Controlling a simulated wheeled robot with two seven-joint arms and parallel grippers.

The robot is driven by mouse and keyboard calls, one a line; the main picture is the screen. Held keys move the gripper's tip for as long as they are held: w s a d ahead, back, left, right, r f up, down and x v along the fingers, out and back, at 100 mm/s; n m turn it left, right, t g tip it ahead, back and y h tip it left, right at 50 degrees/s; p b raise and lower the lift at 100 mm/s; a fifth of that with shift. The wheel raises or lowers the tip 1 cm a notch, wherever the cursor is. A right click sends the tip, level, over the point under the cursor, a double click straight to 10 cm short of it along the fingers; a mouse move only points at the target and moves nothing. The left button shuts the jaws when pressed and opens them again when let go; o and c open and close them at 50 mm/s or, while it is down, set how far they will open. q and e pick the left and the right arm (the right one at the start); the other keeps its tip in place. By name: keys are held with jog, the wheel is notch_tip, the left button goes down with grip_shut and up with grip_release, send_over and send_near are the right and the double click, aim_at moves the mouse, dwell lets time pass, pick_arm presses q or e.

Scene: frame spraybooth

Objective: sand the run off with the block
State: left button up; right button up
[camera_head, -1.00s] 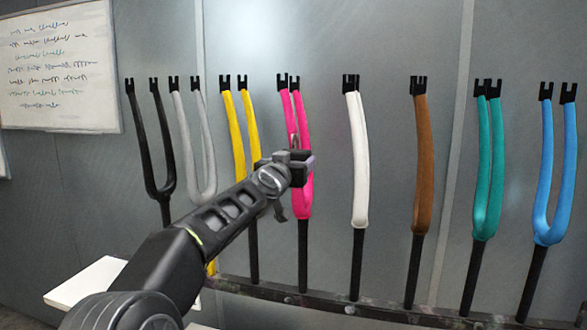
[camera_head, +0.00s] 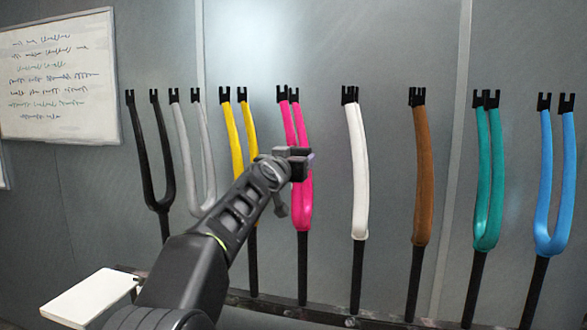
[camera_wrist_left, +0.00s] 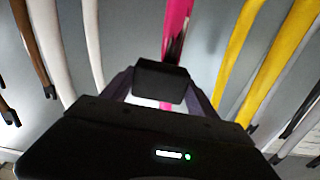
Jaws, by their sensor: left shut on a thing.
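The pink fork (camera_head: 303,205) stands upright on a black post in the row, its two legs up and black tips on top. My left gripper (camera_head: 299,167) is in front of its middle and covers part of it. In the left wrist view my left gripper (camera_wrist_left: 160,95) is shut on a dark block (camera_wrist_left: 160,80), with the pink fork (camera_wrist_left: 177,30) just beyond. I cannot tell whether the block touches the fork. A darker streak shows on the pink there; I cannot tell if it is the run. My right gripper is not in view.
The yellow fork (camera_head: 237,150) stands left of the pink one and the white fork (camera_head: 358,180) right of it. Other coloured forks continue both ways along a dark low rail (camera_head: 390,322). A white tabletop (camera_head: 88,297) is at lower left, a whiteboard (camera_head: 60,75) on the wall.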

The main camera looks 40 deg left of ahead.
aim_at(294, 148)
pick_arm(q)
jog(key=shift+a+r, duration=0.1)
notch_tip(294, 148, up, 2)
jog(key=shift+r+p, duration=0.1)
jog(key=shift+p, duration=0.3)
jog(key=shift+w+r, duration=0.1)
jog(key=shift+r, duration=0.55)
jog(key=shift+w+a, duration=0.1)
jog(key=shift+w, duration=0.05)
jog(key=shift+f+b, duration=1.75)
jog(key=shift+f, duration=0.1)
